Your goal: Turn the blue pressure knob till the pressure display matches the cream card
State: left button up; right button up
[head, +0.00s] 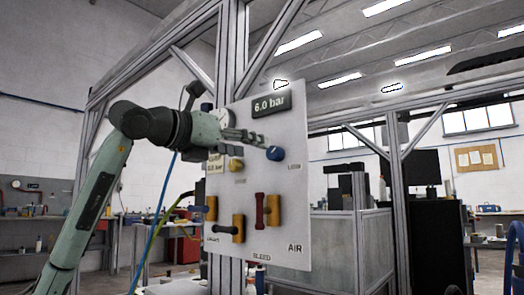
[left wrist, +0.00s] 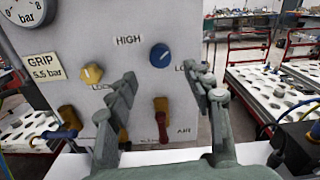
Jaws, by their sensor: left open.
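The blue pressure knob (head: 275,153) sits on a pale upright panel (head: 290,190), and the left wrist view shows it too (left wrist: 160,56). The dark pressure display (head: 269,105) above it reads 6.0 bar. The cream card (left wrist: 46,67) reads GRIP 5.5 bar; in the head view it is partly hidden by my arm. My left gripper (left wrist: 165,88) is open and empty in front of the panel. Its fingers are spread to either side of the knob, just below it in the wrist view. I cannot tell whether they touch it. My right gripper is not in view.
A yellow knob (left wrist: 92,73) is left of the blue one. Below are a red-handled valve (head: 267,211) and yellow valves with dark handles (head: 238,228). A round gauge (left wrist: 24,10) is at upper left. Metal frame posts (head: 231,50) stand around the panel.

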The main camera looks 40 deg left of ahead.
pick_arm(q)
jog(key=s, duration=0.4)
jog(key=shift+a, duration=0.15)
dwell(0.4)
